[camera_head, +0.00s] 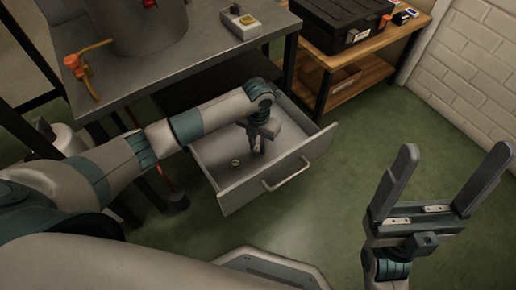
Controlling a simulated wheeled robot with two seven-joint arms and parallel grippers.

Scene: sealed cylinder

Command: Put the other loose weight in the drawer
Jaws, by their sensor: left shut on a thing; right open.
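The drawer (228,193) under the grey metal bench is pulled open. A small round brownish weight (236,162) lies on its floor, towards the left. My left gripper (257,151) reaches down into the drawer, to the right of that weight. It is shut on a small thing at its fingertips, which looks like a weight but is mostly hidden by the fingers. I cannot tell whether it touches the drawer floor. My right gripper (434,185) is open and empty, raised over the floor at the right.
The grey bench (190,65) carries a large metal cylinder (138,22), an orange-handled tool (88,66) and a small pale box with a dial (241,22). A wooden bench (375,55) with a black case (335,22) stands behind. Green floor is clear right of the drawer.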

